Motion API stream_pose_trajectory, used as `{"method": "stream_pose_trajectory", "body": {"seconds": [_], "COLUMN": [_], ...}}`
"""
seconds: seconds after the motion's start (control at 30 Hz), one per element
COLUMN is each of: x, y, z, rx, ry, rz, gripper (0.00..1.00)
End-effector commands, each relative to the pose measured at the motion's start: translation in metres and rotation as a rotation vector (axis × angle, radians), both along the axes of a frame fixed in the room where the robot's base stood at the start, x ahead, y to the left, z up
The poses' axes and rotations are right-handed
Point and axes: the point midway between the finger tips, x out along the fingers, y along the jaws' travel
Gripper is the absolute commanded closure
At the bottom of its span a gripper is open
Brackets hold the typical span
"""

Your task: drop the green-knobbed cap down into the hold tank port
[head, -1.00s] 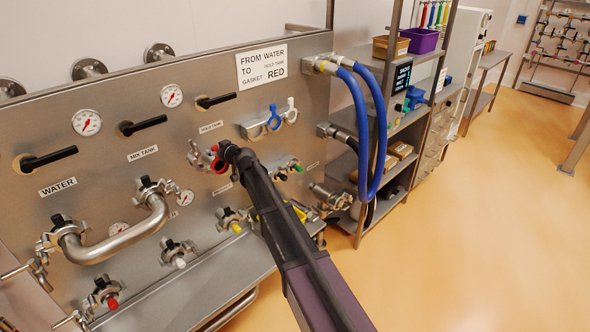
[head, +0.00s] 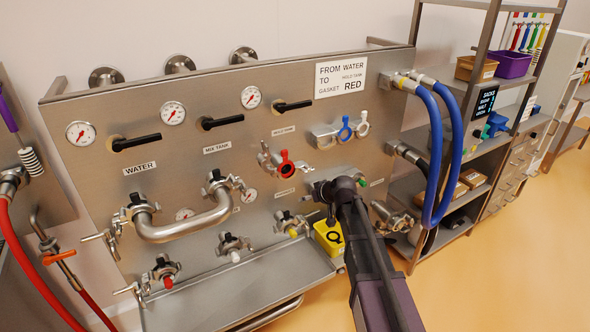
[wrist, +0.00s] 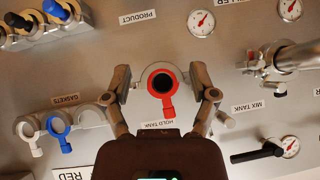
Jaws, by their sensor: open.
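The hold tank port is ringed by a red gasket with a tab (head: 285,163), with metal clamp parts beside it. In the wrist view the red gasket (wrist: 168,97) surrounds the port's dark bore (wrist: 161,83), and no cap covers it. A green-knobbed cap (head: 361,182) shows only as a small green spot on the panel, right of my gripper, which hides most of that row. My gripper (head: 322,190) is in front of the panel, below and right of the port. In the wrist view my open gripper (wrist: 161,73) has its fingers either side of the port, with nothing between them.
Blue and white gaskets (head: 345,130) hang on a holder right of the port. A bent steel pipe (head: 185,230) joins two ports at left. A yellow bin (head: 328,238) is under my arm. Blue hoses (head: 436,150) loop down at right. A blue-knobbed cap (wrist: 57,10) shows upper left.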

Motion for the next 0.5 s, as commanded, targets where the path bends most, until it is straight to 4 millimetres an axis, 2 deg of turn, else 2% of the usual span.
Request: {"method": "stream_pose_trajectory", "body": {"seconds": [0.03, 0.3, 0.4, 0.5], "x": [-0.032, -0.156, -0.197, -0.229], "y": [-0.019, -0.106, -0.134, -0.156], "z": [-0.010, -0.050, -0.057, -0.061], "rx": [-0.029, -0.207, -0.269, -0.320], "ry": [0.069, 0.451, 0.566, 0.655], "rz": [-0.019, -0.209, -0.298, -0.380], "gripper": [0.25, 0.25, 0.25, 0.25]}}
